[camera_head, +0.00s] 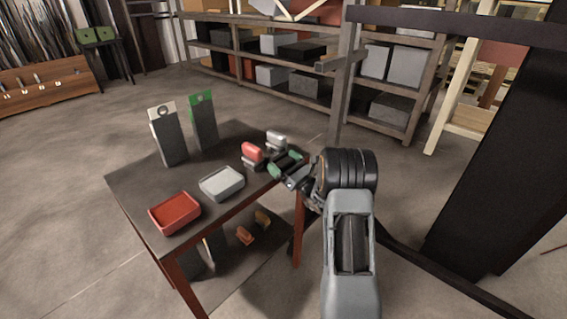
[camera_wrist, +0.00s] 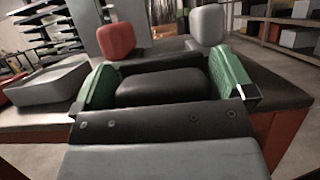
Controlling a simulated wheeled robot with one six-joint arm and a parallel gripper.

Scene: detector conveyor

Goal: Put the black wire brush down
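The black wire brush (camera_wrist: 160,87) lies between the green fingers of my gripper (camera_wrist: 161,92) in the wrist view. The fingers appear to touch it on both sides, so my gripper looks shut on it. In the head view my gripper (camera_head: 286,164) is at the right edge of the dark table (camera_head: 137,187), next to a red brush (camera_head: 252,152) and a light grey brush (camera_head: 276,140). The underside of the black brush is hidden, so I cannot tell whether it touches the tabletop.
A grey tray (camera_head: 222,183) and a red tray (camera_head: 174,212) stand along the table's front. Two upright panels, one white-topped (camera_head: 167,134) and one green-topped (camera_head: 203,121), stand at the back. The table's middle is clear. Shelves (camera_head: 300,80) stand behind.

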